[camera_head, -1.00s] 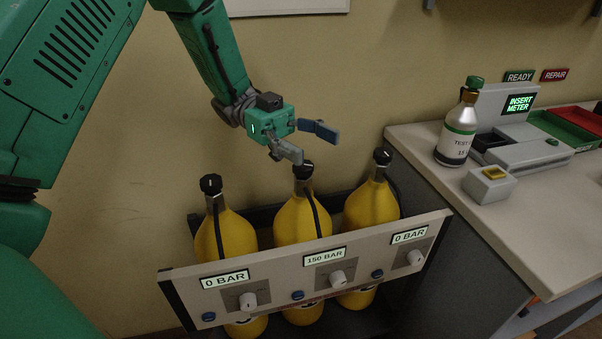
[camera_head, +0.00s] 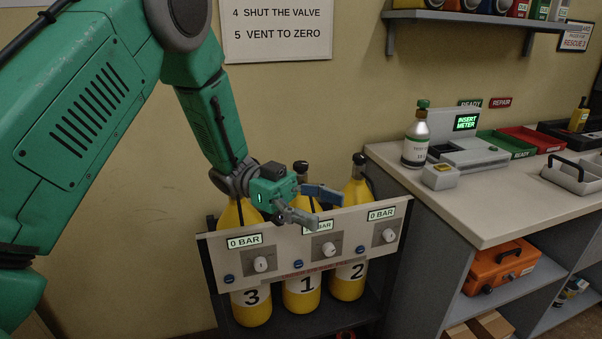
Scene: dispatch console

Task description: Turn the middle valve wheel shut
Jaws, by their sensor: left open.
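Three yellow cylinders stand behind a grey panel (camera_head: 285,244) in a dark rack. The middle valve wheel (camera_head: 301,166) is a small black wheel on top of the middle cylinder, numbered 1 (camera_head: 302,285). My left gripper (camera_head: 320,207) is open and empty. In the picture it lies below the middle wheel, over the panel's top edge, and hides part of the middle pressure display (camera_head: 322,227). I cannot tell its exact depth, but it appears apart from the wheel. The right wheel (camera_head: 360,158) shows; the left one is hidden behind my left arm. My right gripper is out of view.
The panel has a white knob below each display; the left display (camera_head: 245,241) and right display (camera_head: 381,213) read 0 BAR. A counter (camera_head: 500,205) with a silver bottle (camera_head: 416,140) stands close on the right. A wall shelf (camera_head: 480,18) hangs above.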

